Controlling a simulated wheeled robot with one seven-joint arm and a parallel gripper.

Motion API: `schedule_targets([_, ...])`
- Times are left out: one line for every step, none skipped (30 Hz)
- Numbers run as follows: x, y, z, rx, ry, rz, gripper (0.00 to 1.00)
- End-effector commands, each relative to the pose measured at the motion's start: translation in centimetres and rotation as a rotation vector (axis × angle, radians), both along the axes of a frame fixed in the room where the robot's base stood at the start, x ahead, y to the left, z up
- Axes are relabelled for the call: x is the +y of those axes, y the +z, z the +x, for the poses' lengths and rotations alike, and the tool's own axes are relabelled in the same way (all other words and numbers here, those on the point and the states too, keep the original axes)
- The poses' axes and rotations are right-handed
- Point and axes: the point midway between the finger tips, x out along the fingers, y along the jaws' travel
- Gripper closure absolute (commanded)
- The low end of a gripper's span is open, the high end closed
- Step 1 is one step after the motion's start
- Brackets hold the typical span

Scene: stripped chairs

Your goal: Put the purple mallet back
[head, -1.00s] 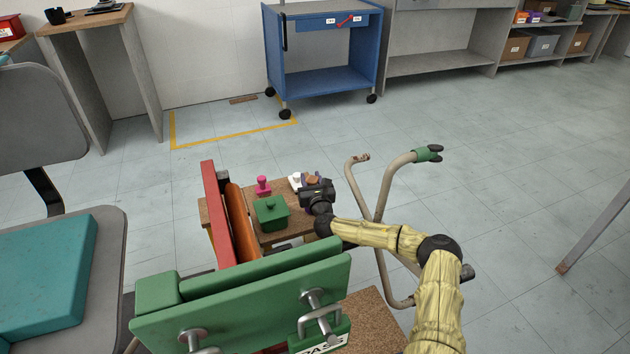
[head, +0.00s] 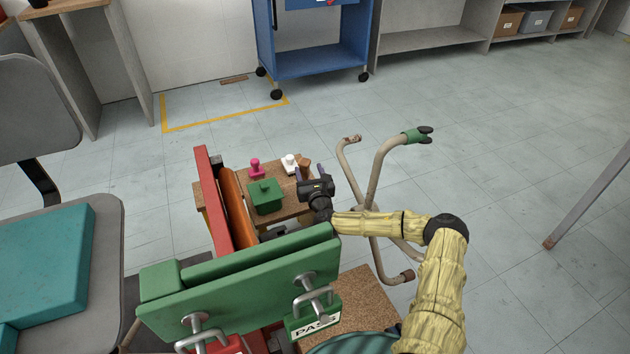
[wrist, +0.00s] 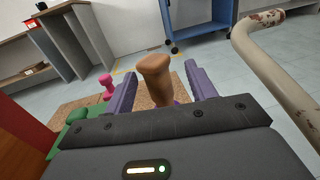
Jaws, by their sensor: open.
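No purple mallet head shows clearly in either view. My gripper (head: 309,168) is open over the right edge of a small wooden table (head: 209,197); its fingers are purple. In the wrist view, a tan-brown, handle-like piece (wrist: 156,66) with a rounded, wider top stands between the open fingers (wrist: 160,80). Gaps show between it and the fingers. Its lower end is hidden by my gripper body, so I cannot tell whether it belongs to the mallet. The brown piece also shows in the head view (head: 304,162).
On the table are a green lidded box (head: 266,198), a pink knob-shaped piece (head: 255,168) and a white one (head: 289,163). A red board (head: 211,200) and green padded chair part (head: 240,295) stand nearby. A bent tube frame (head: 377,190) is close on the right.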

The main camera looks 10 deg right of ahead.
Motion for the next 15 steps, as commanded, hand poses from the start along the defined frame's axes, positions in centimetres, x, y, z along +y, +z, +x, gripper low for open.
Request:
schedule_targets([0.0, 0.4, -1.0, 0.002, 0.001, 0.002, 0.44])
schedule_targets([-0.1, 0.4, -1.6, 0.003, 0.001, 0.001, 0.44])
schedule_targets([-0.1, 0.4, -2.4, 0.002, 0.002, 0.001, 0.44])
schedule_targets([-0.1, 0.4, -3.0, 0.002, 0.002, 0.001, 0.44])
schedule_targets([-0.1, 0.4, -3.6, 0.002, 0.001, 0.003, 0.44])
schedule_targets([-0.2, 0.3, -4.3, 0.002, 0.001, 0.002, 0.44])
schedule_targets([-0.2, 0.2, -4.7, 0.002, 0.0, 0.001, 0.44])
schedule_targets([-0.2, 0.2, -5.1, 0.001, 0.001, 0.001, 0.44])
schedule_targets([-0.2, 0.2, -5.5, 0.001, 0.0, 0.001, 0.44])
schedule_targets([-0.2, 0.1, -5.8, 0.001, 0.0, 0.001, 0.44])
schedule_targets([-0.2, 0.0, -6.0, 0.002, 0.0, 0.001, 0.44])
schedule_targets([-0.2, 0.0, -6.2, 0.001, 0.0, 0.002, 0.44])
schedule_targets([-0.3, 0.0, -6.3, 0.001, -0.001, 0.002, 0.44])
schedule_targets([-0.3, 0.0, -6.4, 0.001, -0.001, 0.002, 0.44])
schedule_targets([-0.3, -0.1, -6.4, 0.0, -0.001, 0.002, 0.44])
